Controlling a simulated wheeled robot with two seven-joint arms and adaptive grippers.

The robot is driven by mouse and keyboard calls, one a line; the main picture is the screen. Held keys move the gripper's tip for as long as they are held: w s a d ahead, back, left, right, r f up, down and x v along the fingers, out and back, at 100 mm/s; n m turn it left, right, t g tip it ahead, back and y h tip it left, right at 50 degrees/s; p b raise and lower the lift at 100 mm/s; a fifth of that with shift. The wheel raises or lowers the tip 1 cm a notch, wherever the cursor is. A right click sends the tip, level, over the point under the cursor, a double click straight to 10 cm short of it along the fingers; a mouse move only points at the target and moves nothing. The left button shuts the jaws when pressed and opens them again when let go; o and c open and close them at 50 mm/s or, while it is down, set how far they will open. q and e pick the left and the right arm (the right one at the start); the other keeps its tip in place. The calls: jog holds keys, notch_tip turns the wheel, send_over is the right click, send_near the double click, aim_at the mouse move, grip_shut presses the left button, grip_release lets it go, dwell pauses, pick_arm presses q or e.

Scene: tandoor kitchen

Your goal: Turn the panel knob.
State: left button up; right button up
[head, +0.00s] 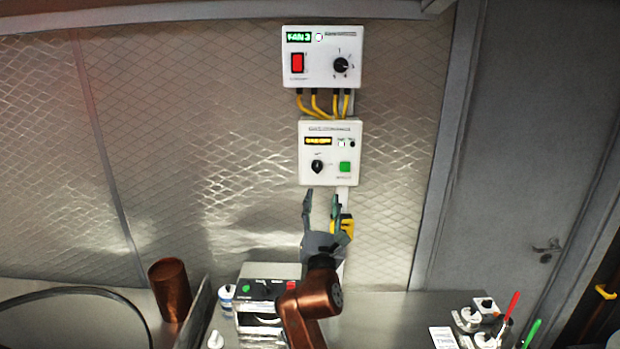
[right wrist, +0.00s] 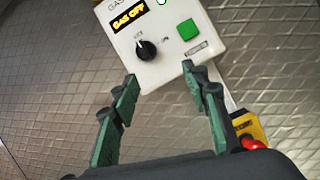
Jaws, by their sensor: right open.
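Two white panels hang on the wall. The upper panel (head: 320,75) shows "FAN 3", with a red switch (head: 297,62) and a black knob (head: 341,65). The lower panel (head: 331,174) has a black knob (head: 317,166) and a green button (head: 345,167). In the right wrist view its display (right wrist: 128,16) reads "GAS OFF", and the lower knob (right wrist: 146,49) sits ahead of the fingers. My right gripper (head: 321,203) is open and empty, just below the lower panel. It also shows in the right wrist view (right wrist: 159,88), apart from the knob. My left gripper is not in view.
Yellow cables (head: 322,104) join the panels. A yellow box with a red knob (right wrist: 249,135) is right of my right gripper. On the counter are a control box (head: 262,290), a copper cup (head: 171,290) and several small items at the right. The wall left of the panels is clear.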

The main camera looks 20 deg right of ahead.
aim_at(317, 171)
jog(key=shift+n, duration=0.5)
jog(key=w+r, duration=0.1)
jog(key=w, duration=0.1)
jog(key=w+r, duration=0.3)
jog(key=w, duration=0.1)
jog(key=shift+w+d+r, duration=0.1)
jog(key=shift+w+r, duration=0.1)
jog(key=shift+w, duration=0.1)
jog(key=shift+w+d+r, duration=0.1)
jog(key=shift+w+r, duration=0.05)
jog(key=shift+w, duration=0.1)
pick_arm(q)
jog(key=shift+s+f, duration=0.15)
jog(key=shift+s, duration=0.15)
pick_arm(e)
jog(key=shift+w+d+r, duration=0.1)
jog(key=shift+w, duration=0.1)
jog(key=shift+c, duration=0.6)
grip_shut()
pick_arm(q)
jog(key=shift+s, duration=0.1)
